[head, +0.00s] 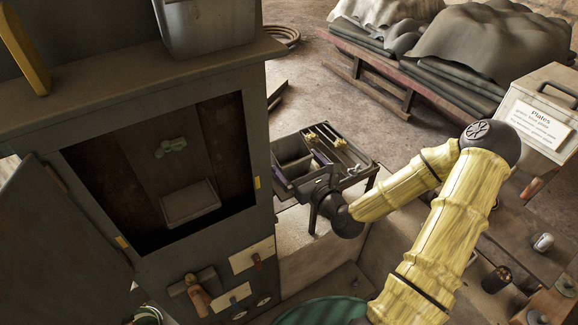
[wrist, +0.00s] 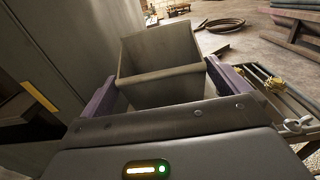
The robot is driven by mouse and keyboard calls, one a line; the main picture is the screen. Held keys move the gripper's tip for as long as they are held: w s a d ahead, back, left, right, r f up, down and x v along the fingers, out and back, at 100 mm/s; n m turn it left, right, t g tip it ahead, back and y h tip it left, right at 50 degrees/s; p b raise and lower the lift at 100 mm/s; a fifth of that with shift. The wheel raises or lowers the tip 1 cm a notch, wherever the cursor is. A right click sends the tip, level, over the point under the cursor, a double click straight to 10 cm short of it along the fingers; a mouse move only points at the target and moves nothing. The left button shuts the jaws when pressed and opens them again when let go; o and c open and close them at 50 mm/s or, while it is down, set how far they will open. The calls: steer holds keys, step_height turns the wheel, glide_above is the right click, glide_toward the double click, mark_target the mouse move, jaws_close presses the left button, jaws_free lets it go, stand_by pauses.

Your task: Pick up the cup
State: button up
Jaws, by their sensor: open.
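My gripper (head: 306,172) is at the grey compartment tray (head: 357,178) beside the tall cabinet. In the wrist view its purple fingers (wrist: 165,92) are apart, one on each side of a grey, square, open-topped container (wrist: 158,92) that tapers downward. The container looks empty; I cannot tell whether the fingers touch it, or whether it is the cup. In the head view it is hard to separate from the tray and gripper. A small metal cup-like vessel (head: 543,243) stands on the bench at the lower right, far from my gripper.
The tall grey cabinet (head: 262,130) stands close left of my gripper, with an open door (head: 75,235). A grey bin (head: 207,28) sits on top. The tray also holds yellow-handled pieces (head: 340,143). A dark can (head: 496,279) stands at the lower right.

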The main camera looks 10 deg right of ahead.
mark_target(284, 149)
steer(key=shift+w+r, duration=0.1)
steer(key=shift+w+a+p, duration=0.1)
steer(key=shift+w+p, duration=0.1)
steer(key=shift+p, duration=0.2)
steer(key=p+x, duration=0.2)
steer(key=x, duration=0.2)
steer(key=shift+w+a, duration=0.1)
steer(key=shift+w, duration=0.2)
steer(key=c, duration=0.8)
step_height(284, 149, up, 18)
steer(key=b, duration=0.1)
stand_by(0.6)
